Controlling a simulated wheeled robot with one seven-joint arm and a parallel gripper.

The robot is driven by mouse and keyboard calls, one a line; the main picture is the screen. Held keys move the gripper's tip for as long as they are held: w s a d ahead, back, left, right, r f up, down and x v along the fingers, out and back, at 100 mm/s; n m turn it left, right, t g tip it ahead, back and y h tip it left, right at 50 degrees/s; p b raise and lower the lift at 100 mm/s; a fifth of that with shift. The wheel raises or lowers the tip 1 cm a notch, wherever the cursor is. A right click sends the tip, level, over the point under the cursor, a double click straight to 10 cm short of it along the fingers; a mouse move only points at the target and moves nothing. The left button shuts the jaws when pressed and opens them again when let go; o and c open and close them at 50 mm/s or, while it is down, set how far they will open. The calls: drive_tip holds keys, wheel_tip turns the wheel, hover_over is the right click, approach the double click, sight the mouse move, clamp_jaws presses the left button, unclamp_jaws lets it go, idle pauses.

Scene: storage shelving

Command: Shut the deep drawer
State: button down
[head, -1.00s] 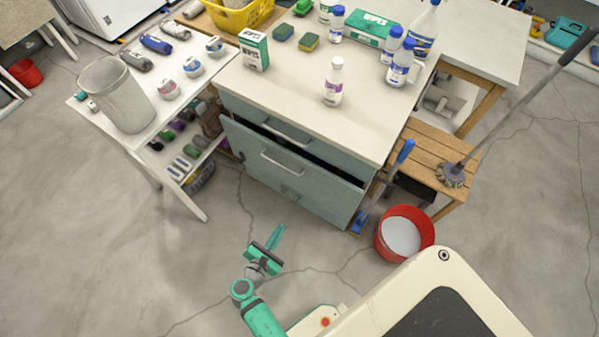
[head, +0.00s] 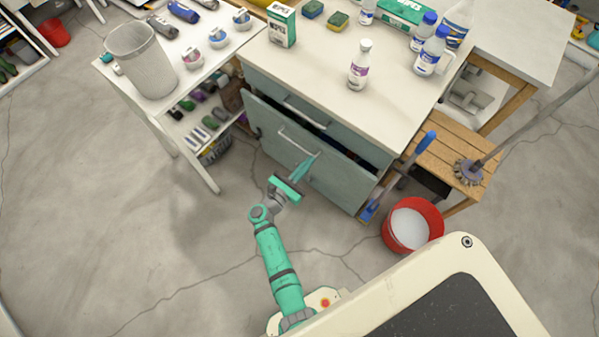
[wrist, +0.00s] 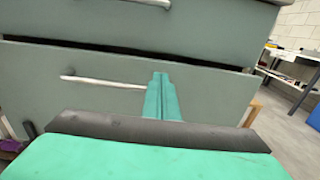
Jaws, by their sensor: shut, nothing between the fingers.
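The deep drawer (head: 338,176) is the lower, taller drawer of a grey-green cabinet. It stands partly open, with a dark gap along its top edge. Its pale bar handle (head: 294,140) is on the front; the handle (wrist: 95,82) also shows in the wrist view. My gripper (head: 314,158) is shut and empty, its green fingers pointing at the drawer front just right of the handle. In the wrist view the fingertips (wrist: 160,78) overlap the handle's right end. I cannot tell whether they touch the front. The shallow upper drawer (head: 290,98) looks closed.
A red bucket (head: 437,212) stands right of the cabinet, with a blue-handled tool (head: 424,143) and a wooden bench (head: 450,150) nearby. A white table (head: 125,95) with a bin (head: 150,65) is at left. The floor (head: 150,230) before the cabinet is clear.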

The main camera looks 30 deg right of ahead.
sight(322, 147)
drive_tip(key=shift+x, duration=2.45)
